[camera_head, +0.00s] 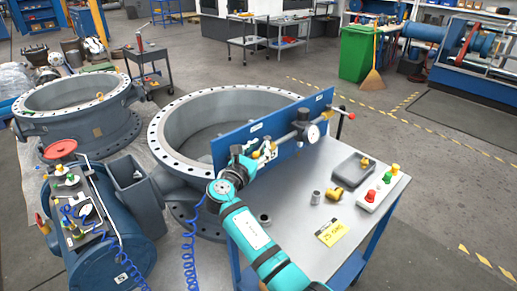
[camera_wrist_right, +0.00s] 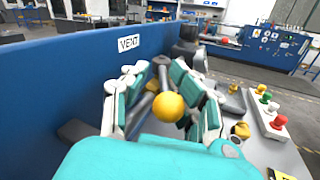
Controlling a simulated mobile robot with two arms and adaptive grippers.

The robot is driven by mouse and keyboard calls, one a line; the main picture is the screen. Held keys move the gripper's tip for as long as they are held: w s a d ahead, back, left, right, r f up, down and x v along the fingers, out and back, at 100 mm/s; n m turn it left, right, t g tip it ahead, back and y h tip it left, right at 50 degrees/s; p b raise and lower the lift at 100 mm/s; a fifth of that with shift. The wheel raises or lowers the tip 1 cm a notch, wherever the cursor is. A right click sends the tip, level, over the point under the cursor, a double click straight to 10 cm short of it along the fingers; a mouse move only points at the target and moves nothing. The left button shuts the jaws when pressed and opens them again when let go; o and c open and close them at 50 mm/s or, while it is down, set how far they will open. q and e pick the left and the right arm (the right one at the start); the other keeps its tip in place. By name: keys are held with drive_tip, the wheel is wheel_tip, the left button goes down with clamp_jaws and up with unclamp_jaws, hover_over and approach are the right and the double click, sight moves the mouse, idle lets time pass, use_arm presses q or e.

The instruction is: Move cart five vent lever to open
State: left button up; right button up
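The cart (camera_head: 300,215) has a metal top and an upright blue panel (camera_head: 230,145). In the right wrist view the panel bears a white VENT label (camera_wrist_right: 129,43). Beside the panel is the vent lever, a grey stem with a yellow ball knob (camera_wrist_right: 168,107). My right gripper (camera_head: 262,153) is at the lever by the panel's near side. In the wrist view its fingers (camera_wrist_right: 163,85) stand apart, one on each side of the stem and knob; firm contact does not show. The pivot is partly hidden by the fingers. My left gripper is in neither view.
A pressure gauge (camera_head: 313,133) and a red-tipped handle (camera_head: 351,116) are farther along the panel. The cart top carries a grey tray (camera_head: 353,168), a box with coloured buttons (camera_head: 378,190), brass fittings (camera_head: 335,193) and a yellow card (camera_head: 331,232). Large flanged valve bodies (camera_head: 205,125) stand left.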

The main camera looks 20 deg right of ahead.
drive_tip(key=shift+s+f, duration=0.2)
drive_tip(key=shift+f, duration=0.05)
drive_tip(key=v, duration=0.7)
drive_tip(key=shift+a+r, duration=0.2)
drive_tip(key=shift+c, duration=0.4)
